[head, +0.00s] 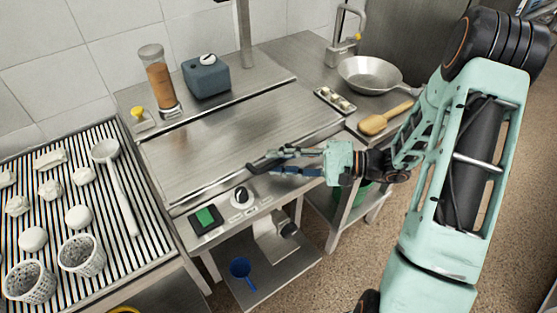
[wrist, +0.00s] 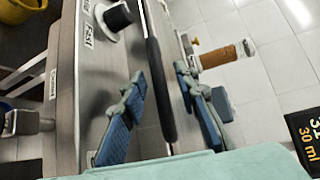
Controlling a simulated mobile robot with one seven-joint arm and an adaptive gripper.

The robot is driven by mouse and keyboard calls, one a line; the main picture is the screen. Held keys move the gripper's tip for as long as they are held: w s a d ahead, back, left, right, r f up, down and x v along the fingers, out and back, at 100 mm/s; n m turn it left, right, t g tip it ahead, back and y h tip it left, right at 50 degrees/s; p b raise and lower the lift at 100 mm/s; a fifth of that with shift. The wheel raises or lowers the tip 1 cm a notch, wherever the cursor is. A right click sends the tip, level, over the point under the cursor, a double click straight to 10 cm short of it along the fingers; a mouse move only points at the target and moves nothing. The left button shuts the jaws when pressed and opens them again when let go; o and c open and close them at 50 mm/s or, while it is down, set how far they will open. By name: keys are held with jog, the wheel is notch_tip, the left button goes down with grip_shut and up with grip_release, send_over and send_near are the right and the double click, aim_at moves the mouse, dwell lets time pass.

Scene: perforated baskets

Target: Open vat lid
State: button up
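The vat lid (head: 215,140) is a flat brushed-steel cover lying closed on the steel vat unit in the middle of the head view. A long black bar handle (wrist: 158,85) runs along its front edge in the wrist view. My gripper (head: 262,165) is over that front edge, coming from the right. In the wrist view my gripper (wrist: 160,78) is open, with one blue-padded finger on each side of the handle. Gaps show between both fingers and the bar. In the head view my fingers partly hide the handle.
A black knob (head: 241,196) and a green switch (head: 206,217) are on the front panel below the lid. A glass of brown contents (head: 160,80) and a blue-grey box (head: 206,78) stand on the rear ledge. A pan (head: 370,74) sits right; white baskets (head: 82,256) left.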

jog(key=shift+a, duration=0.15)
jog(key=shift+c, duration=0.3)
grip_shut()
